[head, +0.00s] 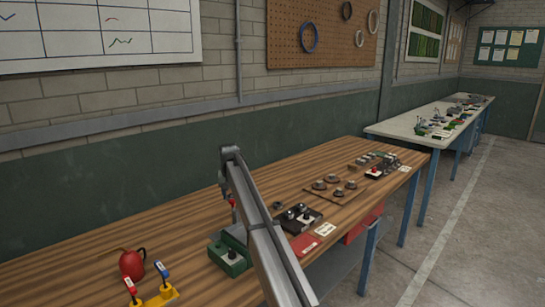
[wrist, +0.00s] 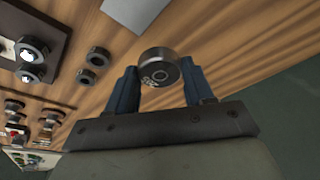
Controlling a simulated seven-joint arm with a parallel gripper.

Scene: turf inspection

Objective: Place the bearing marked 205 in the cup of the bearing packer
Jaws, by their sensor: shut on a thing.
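In the wrist view my gripper (wrist: 160,80) has its two blue fingers shut on a grey ring-shaped bearing (wrist: 160,66). Small pale marks show on its rim, too small to read surely. The bearing is held above the wooden bench. In the head view my arm hides the gripper and the held bearing. Two loose dark rings (wrist: 92,66) lie on the bench in the wrist view.
A black tray with round parts (head: 313,217) and a red card (head: 304,243) lie right of my arm. A board with several discs (head: 337,193) is farther back. The bench's left back is clear.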

